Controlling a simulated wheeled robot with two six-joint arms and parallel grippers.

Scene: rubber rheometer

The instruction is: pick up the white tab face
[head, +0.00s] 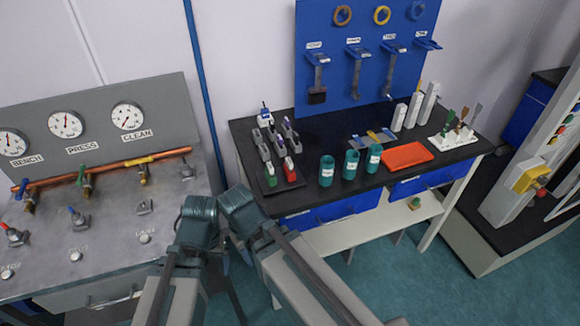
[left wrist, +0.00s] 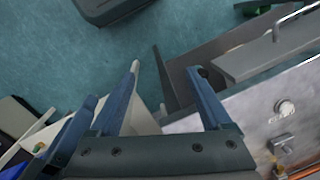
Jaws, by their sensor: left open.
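Several small tabbed holders stand on a dark rack at the left of the black-topped bench in the head view. Among them are a green-topped one (head: 268,170), a red-topped one (head: 290,166) and a white piece with a blue top (head: 265,115). I cannot tell for certain which is the white tab face. My left gripper (left wrist: 164,68) is open and empty in the left wrist view, over the floor and beside the grey bench, away from the rack. My two arms reach up from the bottom of the head view.
Three teal cups (head: 350,163), an orange tray (head: 406,155) and a white stand (head: 452,137) with colored tools share the black bench (head: 330,122). A blue tool board (head: 365,55) stands behind. A grey gauge panel (head: 95,125) is at the left. Teal floor lies between benches.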

